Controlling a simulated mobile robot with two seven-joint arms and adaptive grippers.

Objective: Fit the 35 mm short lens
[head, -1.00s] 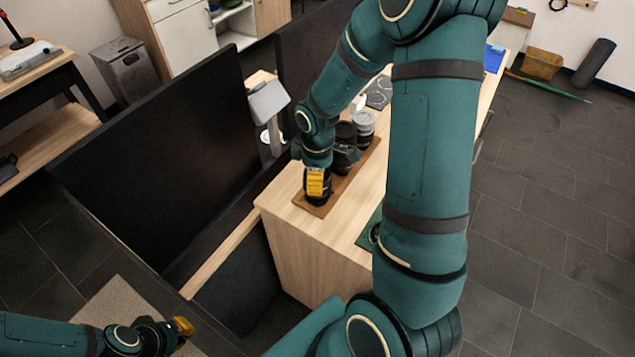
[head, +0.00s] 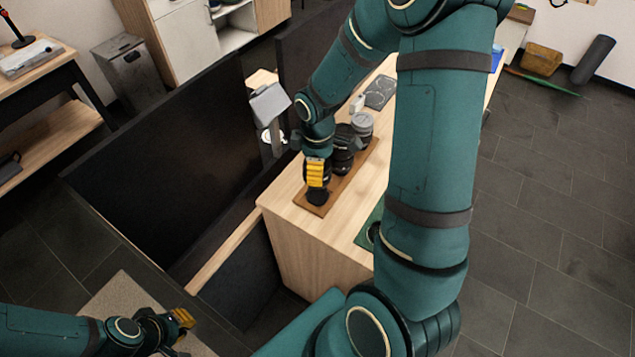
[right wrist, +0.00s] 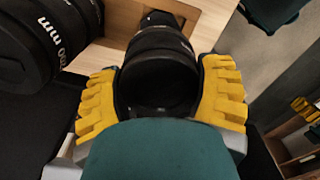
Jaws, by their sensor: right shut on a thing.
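My right gripper (head: 316,172) is at the near end of a brown board (head: 341,192) on the wooden table. Its yellow fingers are shut on a black lens (head: 317,196). The right wrist view shows this lens (right wrist: 163,85) between the two fingers (right wrist: 165,97); no size marking on it is readable. I cannot tell whether it still touches the board. Another black lens (head: 342,158) stands just behind it on the board; its white "mm" marking shows in the right wrist view (right wrist: 30,50). My left gripper (head: 183,318) is low at left, away from the table; its jaw opening is unclear.
A grey-topped item (head: 361,125) stands farther back on the board. A green mat (head: 368,232) lies on the table, partly hidden by my right arm. Dark panels (head: 160,150) stand left of the table.

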